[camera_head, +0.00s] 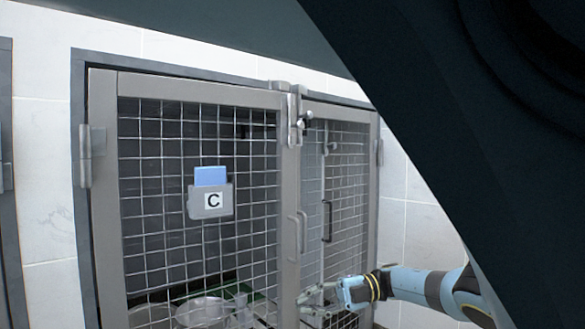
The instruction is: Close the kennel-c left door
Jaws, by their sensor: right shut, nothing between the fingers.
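Kennel C's left door (104,200) is a grey-framed wire mesh panel hinged at its left side. A holder with a "C" label (211,202) and a blue card hangs on its mesh. Its free edge with a handle (303,232) is beside the right mesh door (345,200). I cannot tell for sure whether the left door is flush or slightly ajar. My right gripper (312,298) is shut and empty, low in front of the right door and close to the left door's free edge. Whether it touches is unclear. My left gripper is not in view.
A latch (300,120) sits at the top where the doors meet. Metal bowls (200,312) and a green item show through the lower mesh. White tiled wall (408,230) lies right of the kennel. A large dark shape blocks the upper right.

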